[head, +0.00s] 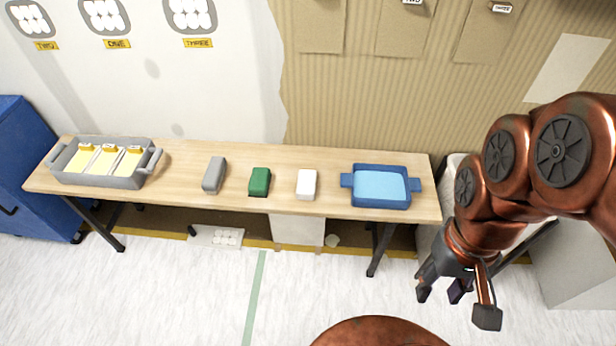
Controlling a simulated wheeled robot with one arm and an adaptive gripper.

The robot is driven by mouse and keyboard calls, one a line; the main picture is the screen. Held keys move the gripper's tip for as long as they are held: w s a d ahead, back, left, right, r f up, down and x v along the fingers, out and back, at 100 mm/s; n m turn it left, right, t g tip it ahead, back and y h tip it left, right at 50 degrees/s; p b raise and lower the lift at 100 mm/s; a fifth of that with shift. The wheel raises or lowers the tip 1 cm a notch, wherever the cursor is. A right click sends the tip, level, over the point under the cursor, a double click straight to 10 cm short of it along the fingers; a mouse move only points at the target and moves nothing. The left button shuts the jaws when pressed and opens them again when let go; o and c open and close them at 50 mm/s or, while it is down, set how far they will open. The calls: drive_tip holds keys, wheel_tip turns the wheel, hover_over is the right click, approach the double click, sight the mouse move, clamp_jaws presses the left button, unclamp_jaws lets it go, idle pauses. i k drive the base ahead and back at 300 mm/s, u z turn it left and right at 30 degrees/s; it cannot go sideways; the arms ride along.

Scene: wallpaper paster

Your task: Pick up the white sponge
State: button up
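The white sponge (306,184) is a small pale block on the wooden table (330,160). It sits between a green block (260,181) on its left and a blue tray (381,200) on its right. Nothing covers it. My gripper (455,305) hangs in front of the table's right end, to the right of and nearer than the sponge, well apart from it. Its fingers are spread, and I see nothing between them.
A grey block (214,174) and a grey tray (60,177) with yellow-and-white items are on the table's left. The blue tray holds a light blue surface. A blue cabinet (30,150) stands at left. The floor (200,290) in front is mostly clear.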

sight(305, 191)
drive_tip(key=u, duration=1)
drive_tip(key=k, duration=1.25)
drive_tip(key=u, duration=1.35)
drive_tip(key=i, duration=2.65)
drive_tip(key=z, duration=0.9)
drive_tip(key=i, duration=0.95)
drive_tip(key=z, duration=1.5)
drive_tip(key=i, duration=0.6)
drive_tip(key=z, duration=0.5)
